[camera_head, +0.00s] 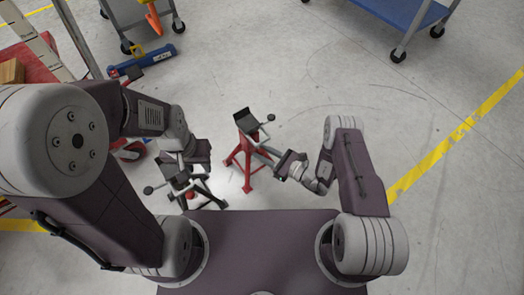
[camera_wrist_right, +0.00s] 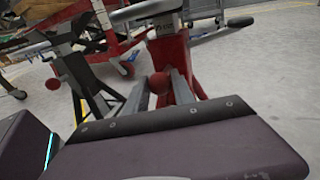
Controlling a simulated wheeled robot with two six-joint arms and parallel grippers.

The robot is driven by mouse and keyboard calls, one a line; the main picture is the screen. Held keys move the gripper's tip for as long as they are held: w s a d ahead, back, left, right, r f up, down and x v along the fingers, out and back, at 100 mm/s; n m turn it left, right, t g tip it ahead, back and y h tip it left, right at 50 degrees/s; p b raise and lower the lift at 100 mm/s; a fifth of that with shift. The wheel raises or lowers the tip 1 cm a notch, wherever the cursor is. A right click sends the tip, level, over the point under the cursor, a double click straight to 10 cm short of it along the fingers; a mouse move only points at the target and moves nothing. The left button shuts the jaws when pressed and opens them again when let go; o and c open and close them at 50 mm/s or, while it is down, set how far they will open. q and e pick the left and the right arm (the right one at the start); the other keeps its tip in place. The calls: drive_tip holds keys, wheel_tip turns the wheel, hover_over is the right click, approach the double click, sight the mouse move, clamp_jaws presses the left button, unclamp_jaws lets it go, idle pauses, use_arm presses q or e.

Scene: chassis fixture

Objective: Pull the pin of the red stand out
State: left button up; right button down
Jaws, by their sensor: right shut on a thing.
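The red stand (camera_head: 237,160) stands upright on the floor in the middle of the head view, with a dark saddle on top. It also shows in the right wrist view (camera_wrist_right: 178,55). My right gripper (camera_head: 264,152) reaches it from the right. In the right wrist view, the grey fingers of my right gripper (camera_wrist_right: 159,90) are shut on the red ball-shaped head of the pin (camera_wrist_right: 159,82), close against the stand. The pin's shaft is hidden. My left gripper (camera_head: 196,156) is beside the dark stand, and its fingertips cannot be made out.
A dark stand (camera_head: 207,191) with its own red ball (camera_wrist_right: 53,84) stands left of the red one. A blue jack (camera_head: 150,58) lies at the upper left, and carts stand at the back. The floor to the right (camera_head: 300,85) is clear.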

drive_tip(key=shift+s+d+p, duration=0.35)
drive_tip(key=shift+s+d, duration=0.2)
drive_tip(key=shift+s, duration=0.15)
drive_tip(key=shift+s+d+p, duration=0.3)
drive_tip(key=shift+s+d, duration=0.2)
drive_tip(key=shift+s, duration=0.2)
unclamp_jaws()
drive_tip(key=s+d+p, duration=0.2)
drive_tip(key=s+d, duration=0.2)
drive_tip(key=s, duration=0.2)
drive_tip(key=shift+s+d, duration=0.35)
